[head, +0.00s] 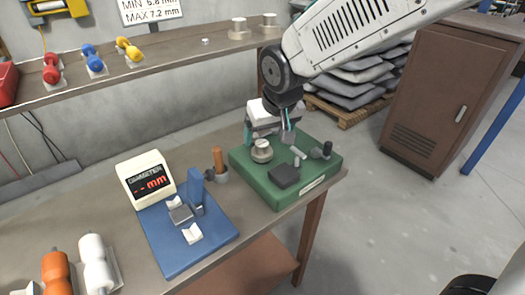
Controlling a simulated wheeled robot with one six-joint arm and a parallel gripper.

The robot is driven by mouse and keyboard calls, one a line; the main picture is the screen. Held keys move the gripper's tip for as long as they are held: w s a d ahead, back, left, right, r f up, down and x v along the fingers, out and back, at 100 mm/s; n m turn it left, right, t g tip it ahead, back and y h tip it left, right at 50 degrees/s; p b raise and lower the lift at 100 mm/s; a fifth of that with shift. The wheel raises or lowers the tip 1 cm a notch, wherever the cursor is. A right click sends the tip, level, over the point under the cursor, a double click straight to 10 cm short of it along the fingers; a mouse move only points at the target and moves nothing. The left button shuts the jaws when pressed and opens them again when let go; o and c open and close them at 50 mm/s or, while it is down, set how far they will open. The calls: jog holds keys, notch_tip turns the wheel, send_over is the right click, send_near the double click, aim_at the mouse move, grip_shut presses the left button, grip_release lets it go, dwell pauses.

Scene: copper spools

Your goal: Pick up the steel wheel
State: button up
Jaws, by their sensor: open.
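A silver, round, stepped metal piece that looks like the steel wheel (261,151) sits on the green base plate (249,181). Two similar silver round pieces stand on the shelf, one a little left (239,29) and one beside the arm (269,22). I cannot tell for certain which one is meant.
The green plate also carries a dark block (284,178) and small posts. Coloured spools line the shelf (140,71).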

aim_at(263, 144)
jog(key=x, duration=0.6)
jog(key=shift+a, duration=0.3)
jog(key=c, duration=1.1)
